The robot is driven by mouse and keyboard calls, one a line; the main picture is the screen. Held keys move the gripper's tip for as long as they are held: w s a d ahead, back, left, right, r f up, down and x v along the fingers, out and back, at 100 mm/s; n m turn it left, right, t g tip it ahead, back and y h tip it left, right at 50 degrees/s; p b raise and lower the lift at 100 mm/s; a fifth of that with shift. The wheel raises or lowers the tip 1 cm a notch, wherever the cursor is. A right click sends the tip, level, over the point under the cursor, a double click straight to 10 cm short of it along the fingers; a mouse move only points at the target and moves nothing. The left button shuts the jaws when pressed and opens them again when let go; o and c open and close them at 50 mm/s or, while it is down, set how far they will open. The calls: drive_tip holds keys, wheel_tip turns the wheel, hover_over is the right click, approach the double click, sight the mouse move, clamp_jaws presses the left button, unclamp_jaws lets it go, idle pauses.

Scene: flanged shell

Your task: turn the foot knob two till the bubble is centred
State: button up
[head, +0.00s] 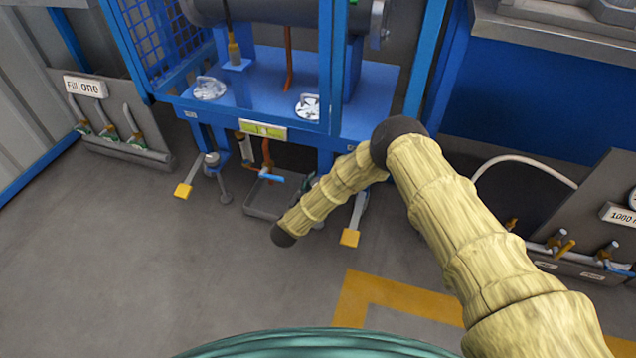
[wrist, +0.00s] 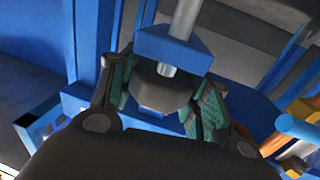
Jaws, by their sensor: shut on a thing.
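In the wrist view my gripper (wrist: 163,90) is shut on a round grey foot knob (wrist: 163,88), with a green pad on each side of it. The knob sits under a blue bracket (wrist: 172,48) on a metal rod. No number shows on the knob, so I cannot tell if it is knob two. In the head view my arm hides this knob and most of my gripper. The yellow-green level (head: 262,129) is on the front edge of the blue frame (head: 385,85); its bubble is too small to place.
Another foot (head: 211,160) stands at the frame's left. Yellow pedals (head: 184,190) stick out low in front. A grey tray (head: 270,198) lies under the frame. Panels with valves stand left (head: 108,128) and right (head: 585,245). The floor in front is clear.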

idle(0.3)
drive_tip(key=o, duration=1)
drive_tip(key=shift+o, duration=0.2)
drive_tip(key=shift+s, duration=0.1)
drive_tip(key=v, duration=1.1)
drive_tip(key=shift+s+a, duration=0.2)
drive_tip(key=shift+s, duration=0.1)
drive_tip(key=shift+f, duration=0.1)
